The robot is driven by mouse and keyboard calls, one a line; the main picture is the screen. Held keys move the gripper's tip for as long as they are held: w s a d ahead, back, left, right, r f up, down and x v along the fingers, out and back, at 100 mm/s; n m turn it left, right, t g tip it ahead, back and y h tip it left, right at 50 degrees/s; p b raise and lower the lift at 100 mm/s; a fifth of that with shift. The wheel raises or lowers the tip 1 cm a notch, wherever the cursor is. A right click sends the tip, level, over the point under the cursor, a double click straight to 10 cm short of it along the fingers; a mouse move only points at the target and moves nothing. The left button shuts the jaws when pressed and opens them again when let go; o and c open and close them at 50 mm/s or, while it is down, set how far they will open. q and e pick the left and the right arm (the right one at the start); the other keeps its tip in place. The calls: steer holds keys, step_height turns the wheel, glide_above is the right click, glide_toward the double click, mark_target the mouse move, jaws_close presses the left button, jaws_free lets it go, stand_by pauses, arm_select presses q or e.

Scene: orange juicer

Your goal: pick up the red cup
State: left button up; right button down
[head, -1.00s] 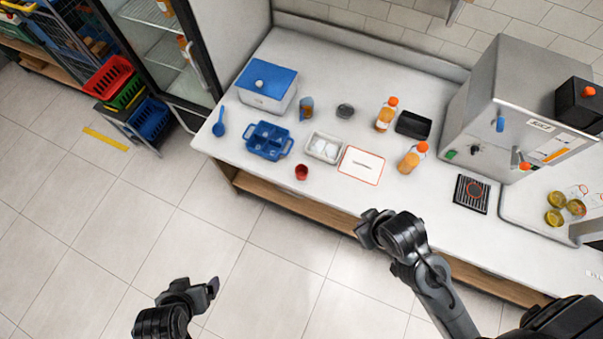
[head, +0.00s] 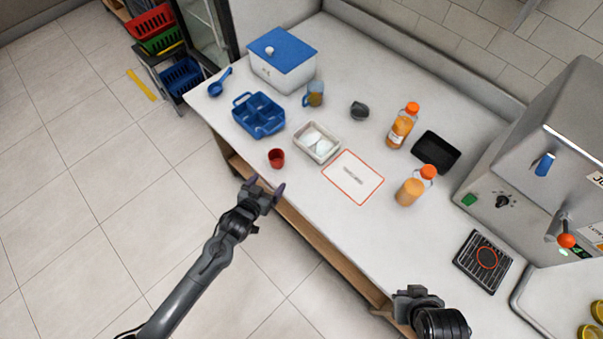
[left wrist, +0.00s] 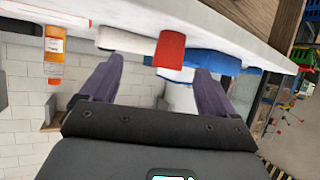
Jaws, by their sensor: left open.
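The red cup (head: 277,158) stands upright near the front edge of the white counter in the head view. In the left wrist view the red cup (left wrist: 170,50) shows near the top, just beyond and between the fingertips. My left gripper (head: 264,188) is open and empty, just in front of the counter edge and close to the cup, apart from it. Its two purple-grey fingers also show in the left wrist view (left wrist: 155,72). My right gripper (head: 415,292) is near the counter's front edge at lower right; its fingers are not clear.
Behind the cup are a blue divided tray (head: 258,101) and a white container (head: 335,135). A red-bordered mat (head: 353,162) lies to its right. Orange bottles (head: 402,128) and a black tray (head: 436,138) stand farther right. The counter around the cup is clear.

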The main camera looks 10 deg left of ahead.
mark_target(279, 153)
arm_select(q)
steer(key=shift+t, duration=0.4)
steer(key=w+b, duration=0.1)
steer(key=w, duration=0.1)
steer(key=w+f+b, duration=0.1)
steer(key=w, duration=0.4)
steer(key=shift+w+a+f+b, duration=0.2)
steer(key=shift+f+b, duration=0.1)
steer(key=shift+b, duration=0.1)
steer(key=shift+x, duration=0.9)
steer(key=x, duration=0.2)
steer(key=b+x, duration=0.1)
steer(key=x, duration=0.1)
steer(key=shift+w+a+r, duration=0.25)
steer(key=shift+r, duration=0.1)
steer(key=shift+w+f, duration=0.15)
arm_select(e)
steer(key=f, duration=0.5)
steer(key=shift+a+f, duration=0.15)
steer(key=shift+a, duration=0.25)
arm_select(q)
steer(key=c, duration=1)
steer(key=shift+c, duration=0.2)
